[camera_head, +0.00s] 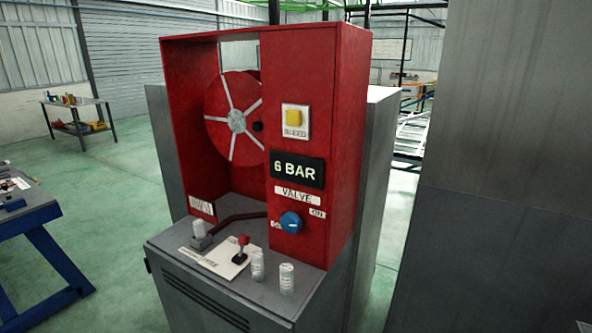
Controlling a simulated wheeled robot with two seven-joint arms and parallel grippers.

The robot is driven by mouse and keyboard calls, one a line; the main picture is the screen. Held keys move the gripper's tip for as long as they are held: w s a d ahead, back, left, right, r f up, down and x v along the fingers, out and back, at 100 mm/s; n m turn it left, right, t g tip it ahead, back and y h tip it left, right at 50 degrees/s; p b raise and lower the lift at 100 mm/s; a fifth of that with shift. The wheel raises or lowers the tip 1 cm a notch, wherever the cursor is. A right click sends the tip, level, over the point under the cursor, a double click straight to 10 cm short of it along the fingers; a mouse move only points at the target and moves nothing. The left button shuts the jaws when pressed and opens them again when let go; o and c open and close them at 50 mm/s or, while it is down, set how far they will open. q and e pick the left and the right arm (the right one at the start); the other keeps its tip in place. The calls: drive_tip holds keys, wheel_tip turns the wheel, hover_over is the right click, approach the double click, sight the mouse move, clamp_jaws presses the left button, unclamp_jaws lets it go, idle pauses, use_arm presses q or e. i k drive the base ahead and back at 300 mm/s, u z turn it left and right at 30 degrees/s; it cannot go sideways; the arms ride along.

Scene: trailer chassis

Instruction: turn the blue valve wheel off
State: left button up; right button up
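The blue valve wheel (291,222) is a small round knob low on the front panel of a red cabinet (318,110). A white VALVE label (298,196) sits just above it, with small white labels to its left and right. A black display (297,169) above reads 6 BAR. Neither of my grippers shows in the head view, so nothing is seen touching the wheel.
A yellow button (294,117) sits above the display. A red reel (235,116) is in the cabinet's left bay. Small canisters (286,279) and a red-topped lever (241,247) stand on the grey ledge below the wheel. A grey wall (500,180) rises at right.

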sight(290, 222)
drive_tip(key=z, duration=2.15)
drive_tip(key=i, duration=0.85)
drive_tip(key=u, duration=2.5)
